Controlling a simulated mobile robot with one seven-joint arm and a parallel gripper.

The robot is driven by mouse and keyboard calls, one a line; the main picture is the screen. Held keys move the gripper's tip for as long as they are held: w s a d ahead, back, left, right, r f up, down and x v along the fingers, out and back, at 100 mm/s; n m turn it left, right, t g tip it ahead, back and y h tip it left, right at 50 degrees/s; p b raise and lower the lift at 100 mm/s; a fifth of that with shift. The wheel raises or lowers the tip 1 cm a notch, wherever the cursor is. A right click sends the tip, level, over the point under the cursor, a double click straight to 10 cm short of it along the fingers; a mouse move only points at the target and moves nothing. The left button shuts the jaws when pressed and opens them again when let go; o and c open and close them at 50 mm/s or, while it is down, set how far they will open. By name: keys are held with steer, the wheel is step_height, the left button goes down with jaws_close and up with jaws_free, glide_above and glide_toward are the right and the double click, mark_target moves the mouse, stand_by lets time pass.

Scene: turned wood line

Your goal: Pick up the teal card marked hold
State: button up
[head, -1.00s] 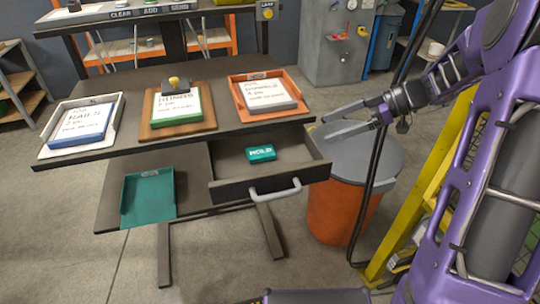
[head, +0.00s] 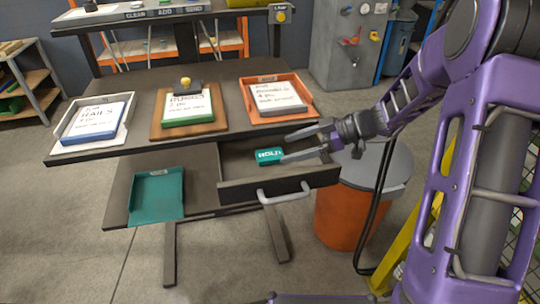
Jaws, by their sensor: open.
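The teal card marked hold (head: 268,156) is a small block with white lettering. It lies inside the open drawer (head: 236,187) under the table, towards the drawer's middle. My gripper (head: 285,148) reaches in from the right with its fingers open and pointing left. Its fingertips are close to the card's right end in the picture, and one finger partly overlaps that end. I cannot tell whether they touch the card or are above it.
On the table above stand a white tray (head: 68,133), a brown board (head: 155,128) and an orange tray (head: 311,108), each bearing a labelled block. A teal tray (head: 157,208) sits on the lower shelf. An orange bin (head: 338,213) stands right of the drawer.

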mark_target(273, 153)
steer(key=x, duration=0.4)
steer(key=shift+s, duration=0.15)
steer(key=c, duration=1.3)
